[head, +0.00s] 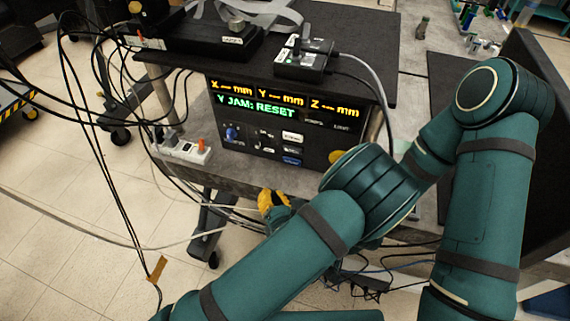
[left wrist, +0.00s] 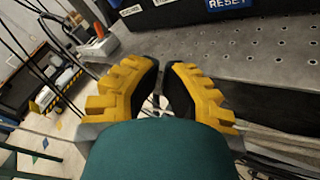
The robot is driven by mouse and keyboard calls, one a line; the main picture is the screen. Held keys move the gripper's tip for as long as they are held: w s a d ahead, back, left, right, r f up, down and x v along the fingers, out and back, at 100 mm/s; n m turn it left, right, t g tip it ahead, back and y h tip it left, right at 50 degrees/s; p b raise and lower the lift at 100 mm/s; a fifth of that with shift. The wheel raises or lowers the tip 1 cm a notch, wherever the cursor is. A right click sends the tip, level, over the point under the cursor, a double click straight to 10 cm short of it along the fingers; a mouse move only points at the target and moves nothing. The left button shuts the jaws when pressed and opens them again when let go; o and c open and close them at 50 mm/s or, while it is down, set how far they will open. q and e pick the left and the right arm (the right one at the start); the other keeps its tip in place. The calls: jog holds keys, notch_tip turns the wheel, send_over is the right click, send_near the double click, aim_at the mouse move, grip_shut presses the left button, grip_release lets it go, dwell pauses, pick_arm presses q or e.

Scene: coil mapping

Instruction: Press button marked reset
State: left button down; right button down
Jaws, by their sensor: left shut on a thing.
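The control box (head: 225,135) has a lit display (head: 255,108) reading "Y JAM: RESET". The blue reset button label (head: 291,161) is low on its front; in the left wrist view the blue RESET label (left wrist: 227,4) is cut by the top edge. My left gripper (head: 270,200) is below and in front of the box, apart from the button and partly hidden by my arm. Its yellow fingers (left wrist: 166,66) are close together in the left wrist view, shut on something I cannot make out. My right gripper is not in view.
A power strip (head: 182,149) with an orange switch stands left of the box. Cables hang at left and below the bench. A small black control box (head: 303,60) sits on the shelf above. The perforated grey bench top (left wrist: 240,68) is bare in front of the box.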

aim_at(292, 161)
pick_arm(q)
jog(key=shift+w+d+r, duration=0.1)
jog(key=shift+d, duration=0.15)
jog(key=shift+w+d+b, duration=0.2)
jog(key=shift+w+d, duration=0.25)
jog(key=shift+w, duration=0.95)
jog(key=shift+w+d+b, duration=0.25)
jog(key=shift+w+d, duration=0.15)
jog(key=shift+w, duration=1)
jog(key=shift+w+d+b, duration=0.2)
jog(key=shift+w+d, duration=0.25)
jog(key=shift+w, duration=0.95)
jog(key=shift+w, duration=0.1)
jog(key=shift+w+d, duration=0.15)
jog(key=shift+w, duration=0.15)
jog(key=shift+w+d, duration=0.1)
jog(key=shift+w, duration=0.25)
jog(key=shift+s, duration=0.1)
jog(key=shift+s+a, duration=0.25)
jog(key=shift+s, duration=0.45)
